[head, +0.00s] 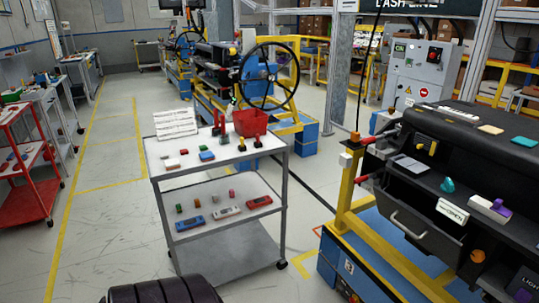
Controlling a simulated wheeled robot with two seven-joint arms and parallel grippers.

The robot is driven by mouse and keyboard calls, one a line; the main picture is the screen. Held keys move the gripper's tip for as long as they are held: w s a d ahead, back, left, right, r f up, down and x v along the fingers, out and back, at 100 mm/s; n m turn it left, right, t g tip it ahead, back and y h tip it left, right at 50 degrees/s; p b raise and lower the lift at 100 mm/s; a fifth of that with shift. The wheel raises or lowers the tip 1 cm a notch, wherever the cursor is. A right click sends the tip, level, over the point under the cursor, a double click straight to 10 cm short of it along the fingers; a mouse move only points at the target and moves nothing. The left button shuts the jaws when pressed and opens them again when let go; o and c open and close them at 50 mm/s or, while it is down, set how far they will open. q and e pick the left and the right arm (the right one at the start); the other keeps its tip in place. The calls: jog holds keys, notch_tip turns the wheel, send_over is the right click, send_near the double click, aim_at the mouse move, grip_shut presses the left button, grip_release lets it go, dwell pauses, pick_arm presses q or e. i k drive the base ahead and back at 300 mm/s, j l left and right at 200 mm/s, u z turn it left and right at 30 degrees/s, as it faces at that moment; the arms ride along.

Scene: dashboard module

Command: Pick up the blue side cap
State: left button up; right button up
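A small blue-topped block (207,156) lies on the top shelf of a grey cart (168,173), near the middle. A larger blue piece (190,222) lies on the cart's lower shelf, at the left. I cannot tell from their shapes which of these is the blue side cap. Neither of my grippers is in the head view.
The top shelf also holds a red bin (250,122), a white sign (175,123) and several small parts. The black dashboard (440,137) stands on a yellow-framed stand (347,200) at the right. Floor left of the cart is clear.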

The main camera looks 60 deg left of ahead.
aim_at(205, 157)
jog(key=u, duration=2.4)
jog(key=i+l+u, duration=0.15)
jog(key=i+u, duration=0.3)
jog(key=i, duration=0.35)
